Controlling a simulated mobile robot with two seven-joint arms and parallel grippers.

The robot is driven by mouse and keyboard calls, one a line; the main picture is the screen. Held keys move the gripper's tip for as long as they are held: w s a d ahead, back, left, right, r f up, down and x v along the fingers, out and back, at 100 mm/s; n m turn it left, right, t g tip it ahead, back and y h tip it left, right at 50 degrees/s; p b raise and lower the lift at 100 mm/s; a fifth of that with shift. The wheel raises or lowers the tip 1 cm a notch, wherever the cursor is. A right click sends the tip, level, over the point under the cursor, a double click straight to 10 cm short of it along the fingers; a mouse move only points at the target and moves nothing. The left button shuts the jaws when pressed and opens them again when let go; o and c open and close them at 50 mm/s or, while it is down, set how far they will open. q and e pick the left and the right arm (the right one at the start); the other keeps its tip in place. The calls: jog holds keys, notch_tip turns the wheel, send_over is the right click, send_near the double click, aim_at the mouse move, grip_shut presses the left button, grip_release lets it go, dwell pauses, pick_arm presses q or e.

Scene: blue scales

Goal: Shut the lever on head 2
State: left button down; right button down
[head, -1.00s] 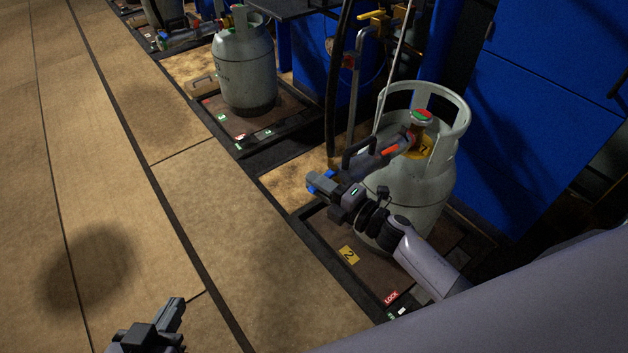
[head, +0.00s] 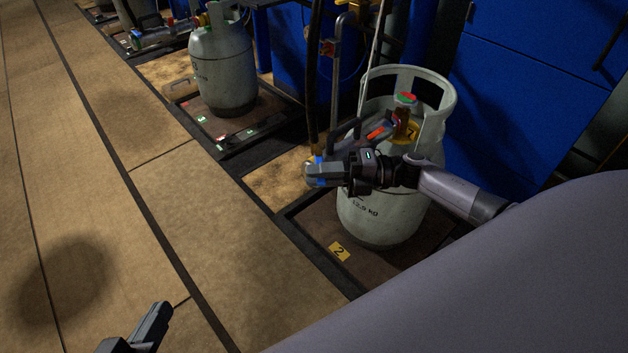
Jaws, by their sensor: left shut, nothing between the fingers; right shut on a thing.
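Filling head 2 (head: 382,131), grey with an orange-red part, sits on the valve of the near pale-green gas cylinder (head: 385,212). A black handle loop (head: 344,131) rises from its left part. My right gripper (head: 322,174) is at the left end of the head, in front of the cylinder. It is shut on the lever of head 2, which the fingers mostly hide; a small blue part shows at the fingertips. The lever's exact angle cannot be told. My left gripper (head: 158,322) is shut and empty above the floor at the bottom left, partly cut off.
The near scale (head: 339,250) carries a yellow label 2. A second cylinder (head: 223,72) stands on another scale behind, to the left. A dark hose (head: 313,85) hangs down to the head. Blue cabinets (head: 535,120) stand at the right. The tan floor at left is clear.

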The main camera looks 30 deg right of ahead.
jog(key=shift+d, duration=0.15)
dwell(0.3)
jog(key=c, duration=1.2)
grip_release()
